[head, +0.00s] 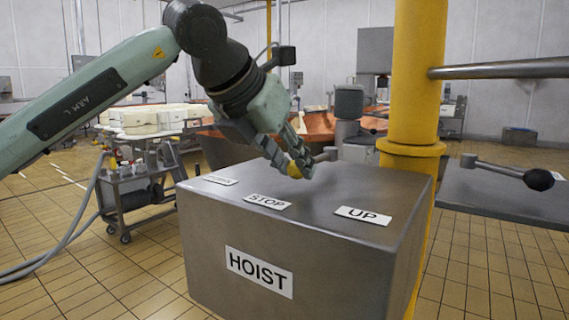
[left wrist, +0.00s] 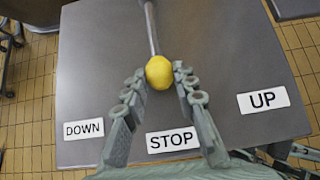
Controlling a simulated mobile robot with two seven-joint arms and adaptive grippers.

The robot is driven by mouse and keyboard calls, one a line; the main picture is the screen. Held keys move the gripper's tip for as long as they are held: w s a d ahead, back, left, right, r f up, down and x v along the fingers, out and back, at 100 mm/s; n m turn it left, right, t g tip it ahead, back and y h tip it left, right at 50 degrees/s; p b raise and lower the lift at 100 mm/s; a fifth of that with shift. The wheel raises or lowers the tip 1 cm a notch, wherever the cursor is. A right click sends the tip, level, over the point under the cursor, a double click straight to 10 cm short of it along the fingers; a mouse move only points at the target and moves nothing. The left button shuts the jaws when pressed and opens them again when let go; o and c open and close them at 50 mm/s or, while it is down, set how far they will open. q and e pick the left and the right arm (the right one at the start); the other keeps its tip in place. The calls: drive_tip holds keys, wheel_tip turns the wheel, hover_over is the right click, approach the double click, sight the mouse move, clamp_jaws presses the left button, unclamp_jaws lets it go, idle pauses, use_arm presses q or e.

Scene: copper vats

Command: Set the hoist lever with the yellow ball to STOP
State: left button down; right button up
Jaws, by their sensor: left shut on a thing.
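The yellow ball (head: 295,170) of the hoist lever is between the fingers of my left gripper (head: 289,163), which is shut on it. In the left wrist view the ball (left wrist: 159,72) has a finger on each side, and the lever rod (left wrist: 153,28) runs away from it. The ball lies nearly in line with the STOP label (left wrist: 172,139), slightly to its left. The DOWN label (left wrist: 83,129) is on the left and the UP label (left wrist: 262,100) on the right. The grey HOIST box (head: 330,255) carries the labels.
A yellow column (head: 412,80) stands just behind the box. Another lever with a black ball (head: 538,180) sticks out at the right. A wheeled cart (head: 135,190) with a hose and copper vats (head: 225,150) are behind on the left. Tiled floor is free at the front left.

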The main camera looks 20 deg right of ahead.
use_arm(q)
drive_tip(key=c, duration=1.2)
unclamp_jaws()
drive_tip(key=v, duration=1.2)
